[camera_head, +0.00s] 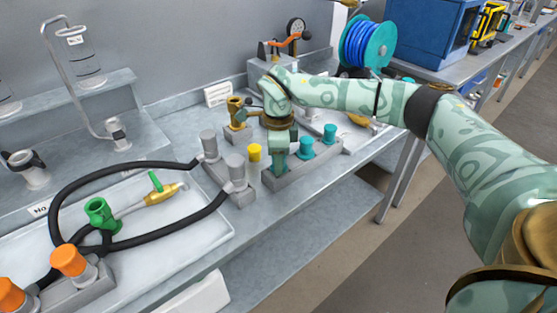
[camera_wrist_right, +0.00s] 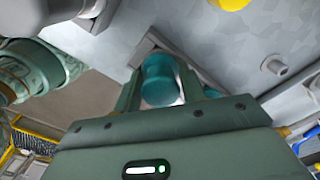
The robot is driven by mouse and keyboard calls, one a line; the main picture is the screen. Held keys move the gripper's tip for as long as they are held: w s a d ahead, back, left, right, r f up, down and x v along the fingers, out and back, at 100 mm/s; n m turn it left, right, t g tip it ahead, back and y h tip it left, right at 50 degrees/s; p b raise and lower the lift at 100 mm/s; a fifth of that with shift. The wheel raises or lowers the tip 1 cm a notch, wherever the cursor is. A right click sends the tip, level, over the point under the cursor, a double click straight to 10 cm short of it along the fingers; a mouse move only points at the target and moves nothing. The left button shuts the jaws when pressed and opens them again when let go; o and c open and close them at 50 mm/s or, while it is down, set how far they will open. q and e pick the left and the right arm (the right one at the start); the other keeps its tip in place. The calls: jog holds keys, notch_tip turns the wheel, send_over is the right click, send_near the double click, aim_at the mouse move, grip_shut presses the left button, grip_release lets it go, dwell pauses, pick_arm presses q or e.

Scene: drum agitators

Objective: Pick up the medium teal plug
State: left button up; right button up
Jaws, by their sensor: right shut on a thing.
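My right gripper (camera_head: 279,152) points down over the left end of a grey block (camera_head: 318,166). It is shut on a teal plug, which shows between its two fingers in the right wrist view (camera_wrist_right: 160,80). The fingers hide most of this plug in the head view, so I cannot tell whether it still sits in the block. Two other teal plugs, one nearer the gripper (camera_head: 306,147) and one farther right (camera_head: 329,133), stand upright on the same block. I cannot compare the held plug's size with theirs. My left gripper is not in view.
A yellow plug (camera_head: 254,152) and a grey block with grey plugs (camera_head: 236,170) stand just left of the gripper. A brass fitting (camera_head: 236,112) is behind. Black hoses (camera_head: 130,165) loop over a white tray at left. The bench's front edge is close.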

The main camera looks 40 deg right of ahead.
notch_tip(320, 180, up, 3)
jog(key=shift+f+p, duration=0.1)
jog(key=shift+p, duration=0.5)
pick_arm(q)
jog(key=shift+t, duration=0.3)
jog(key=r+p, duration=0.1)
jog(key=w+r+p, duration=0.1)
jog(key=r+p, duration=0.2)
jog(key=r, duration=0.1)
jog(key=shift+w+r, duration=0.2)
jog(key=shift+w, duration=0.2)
pick_arm(e)
jog(key=s+a+r, duration=0.8)
jog(key=a+r, duration=0.2)
jog(key=a, duration=0.1)
jog(key=shift+a, duration=0.25)
jog(key=shift+s+f, duration=0.1)
